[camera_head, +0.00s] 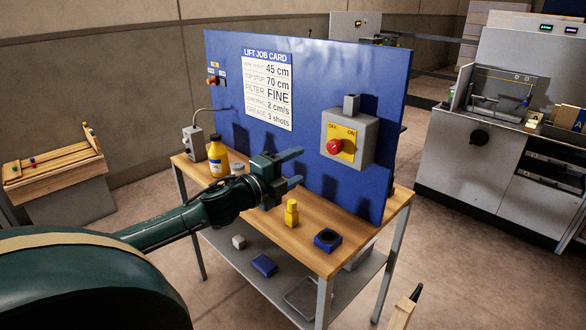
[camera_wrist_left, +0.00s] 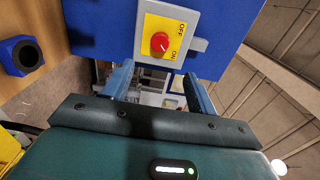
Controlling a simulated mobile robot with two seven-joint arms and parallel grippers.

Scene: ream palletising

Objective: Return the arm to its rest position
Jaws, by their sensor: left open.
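My left arm comes in from the left in the head view, and its gripper (camera_head: 291,168) is over the wooden bench, in front of the blue panel. The jaws are open with nothing between them. In the left wrist view the two blue fingers of the gripper (camera_wrist_left: 158,90) are spread apart, with the switch box's red knob (camera_wrist_left: 160,43) beyond them. The grey switch box (camera_head: 348,138) is on the panel, to the right of the gripper and apart from it. My right gripper is not in view.
The bench (camera_head: 335,262) carries a yellow bottle (camera_head: 217,158), a small yellow object (camera_head: 291,213) and a blue block with a round hole (camera_head: 327,240). The blue panel (camera_head: 300,75) with a job card (camera_head: 267,88) rises behind. A grey machine (camera_head: 470,165) stands at right.

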